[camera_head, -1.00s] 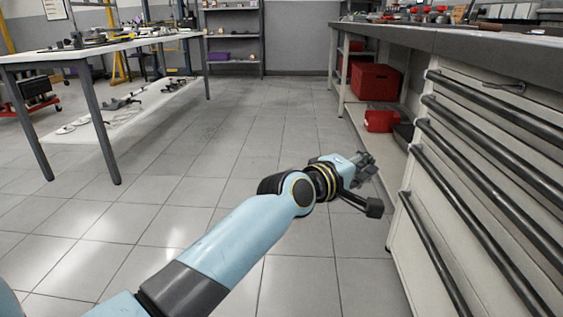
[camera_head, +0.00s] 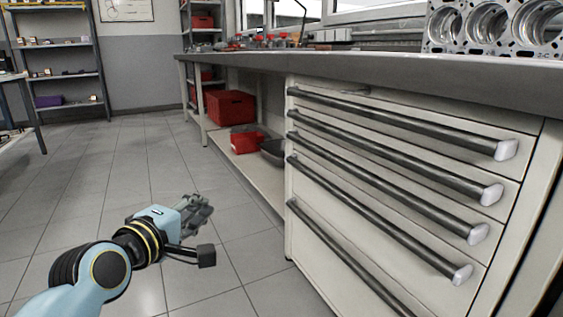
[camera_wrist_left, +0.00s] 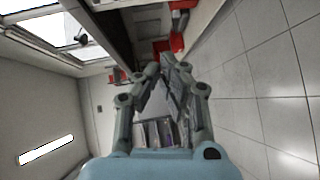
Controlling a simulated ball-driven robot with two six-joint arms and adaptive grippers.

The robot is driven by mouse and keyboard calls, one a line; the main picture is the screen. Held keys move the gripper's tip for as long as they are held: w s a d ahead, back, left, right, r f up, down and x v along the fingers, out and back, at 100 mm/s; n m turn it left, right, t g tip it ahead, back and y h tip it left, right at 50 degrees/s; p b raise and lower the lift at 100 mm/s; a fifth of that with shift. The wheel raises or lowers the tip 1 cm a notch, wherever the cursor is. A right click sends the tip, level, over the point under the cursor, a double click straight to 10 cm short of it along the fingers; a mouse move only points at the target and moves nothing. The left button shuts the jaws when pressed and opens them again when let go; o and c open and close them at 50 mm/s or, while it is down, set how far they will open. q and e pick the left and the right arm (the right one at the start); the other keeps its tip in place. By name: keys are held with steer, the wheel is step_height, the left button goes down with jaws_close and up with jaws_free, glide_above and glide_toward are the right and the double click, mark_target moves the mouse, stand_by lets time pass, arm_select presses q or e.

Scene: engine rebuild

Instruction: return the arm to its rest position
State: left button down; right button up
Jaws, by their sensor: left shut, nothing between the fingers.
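My left arm comes in from the lower left in the head view. My left gripper (camera_head: 204,208) is grey with a light-blue body, and it hangs over the tiled floor to the left of the drawer cabinet. It touches nothing there. In the left wrist view the left gripper (camera_wrist_left: 166,72) has its fingers drawn together at the tips, shut and empty. My right gripper does not show in any view.
A white drawer cabinet (camera_head: 390,185) with dark bar handles stands at the right under a grey worktop (camera_head: 400,80). An engine block (camera_head: 495,28) sits on the top. Red boxes (camera_head: 231,107) stand on the low shelf. A shelf rack (camera_head: 60,60) is at the back. The floor (camera_head: 110,170) is clear.

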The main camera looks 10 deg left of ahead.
arm_select(q)
steer(key=s+a+f+m+g, duration=0.1)
steer(key=s+f+m+g, duration=0.5)
steer(key=s+f, duration=1.2)
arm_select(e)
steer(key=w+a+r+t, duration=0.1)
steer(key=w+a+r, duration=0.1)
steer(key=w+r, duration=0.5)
arm_select(q)
steer(key=s+a+f+m+g+y+p, duration=0.1)
steer(key=s+a+f+m+g+p, duration=0.2)
steer(key=s, duration=1)
steer(key=s+a+f+m+g+y+p, duration=0.1)
steer(key=s+f+p, duration=0.4)
steer(key=s+p, duration=0.5)
steer(key=s+a+f+m+g+y+p, duration=0.1)
steer(key=s+a+f+m+g+p, duration=0.3)
steer(key=s, duration=1.1)
steer(key=shift+s+a+f+m+g+y+p, duration=0.2)
steer(key=shift+s+a+m+g+y+p, duration=0.15)
steer(key=shift+g+p, duration=0.6)
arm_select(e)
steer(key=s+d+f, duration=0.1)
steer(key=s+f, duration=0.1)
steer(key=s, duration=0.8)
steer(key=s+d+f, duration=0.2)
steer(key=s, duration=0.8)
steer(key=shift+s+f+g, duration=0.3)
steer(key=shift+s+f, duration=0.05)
